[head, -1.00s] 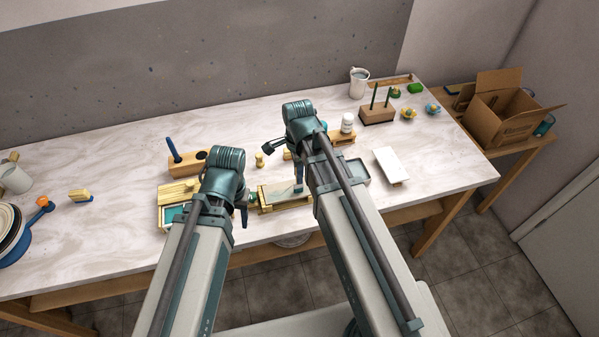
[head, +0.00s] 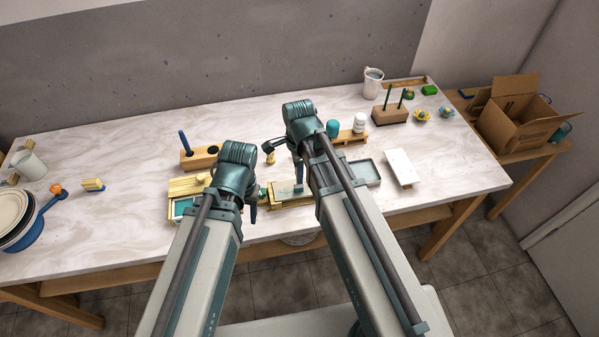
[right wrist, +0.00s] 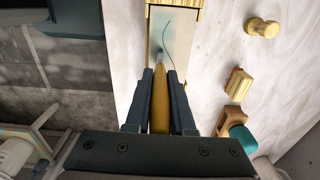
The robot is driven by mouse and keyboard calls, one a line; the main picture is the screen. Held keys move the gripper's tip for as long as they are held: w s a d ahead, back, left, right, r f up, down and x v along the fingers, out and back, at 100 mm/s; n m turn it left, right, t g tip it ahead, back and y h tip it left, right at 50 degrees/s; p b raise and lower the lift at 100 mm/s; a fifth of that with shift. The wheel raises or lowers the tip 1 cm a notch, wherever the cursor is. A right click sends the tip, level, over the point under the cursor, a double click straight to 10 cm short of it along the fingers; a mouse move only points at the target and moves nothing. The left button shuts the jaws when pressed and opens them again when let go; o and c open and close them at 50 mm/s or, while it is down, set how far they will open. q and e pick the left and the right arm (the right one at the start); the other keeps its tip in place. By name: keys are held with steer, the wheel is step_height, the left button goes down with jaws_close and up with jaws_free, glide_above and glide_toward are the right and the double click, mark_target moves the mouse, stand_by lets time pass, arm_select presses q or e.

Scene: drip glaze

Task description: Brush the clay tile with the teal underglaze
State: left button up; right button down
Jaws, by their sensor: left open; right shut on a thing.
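The pale clay tile (right wrist: 172,32) lies in a wooden frame (right wrist: 152,3) in the right wrist view; in the head view the frame (head: 291,201) is partly hidden between my arms. A thin, curved teal line runs on the tile. My right gripper (right wrist: 161,75) is shut on a brush (right wrist: 160,105) with a yellow-brown handle, its tip at the tile, beside the line. Whether the tip touches is too small to tell. My left gripper (head: 252,210) is open at the frame's left end. A teal jar (head: 333,128) stands behind my right arm.
A white jar (head: 359,124) stands on a wooden rack right of the teal one. A grey tray (head: 366,173) and a white slab (head: 402,167) lie to the right. A wooden box (head: 188,187) is left. The table's left middle is mostly clear.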

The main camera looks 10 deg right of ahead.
steer(key=shift+a, duration=0.1)
steer(key=shift+a+r, duration=0.1)
steer(key=shift+a, duration=1.3)
steer(key=shift+a, duration=0.1)
steer(key=shift+s+a, duration=0.1)
steer(key=shift+a, duration=1.3)
steer(key=shift+a, duration=0.35)
steer(key=shift+d, duration=0.1)
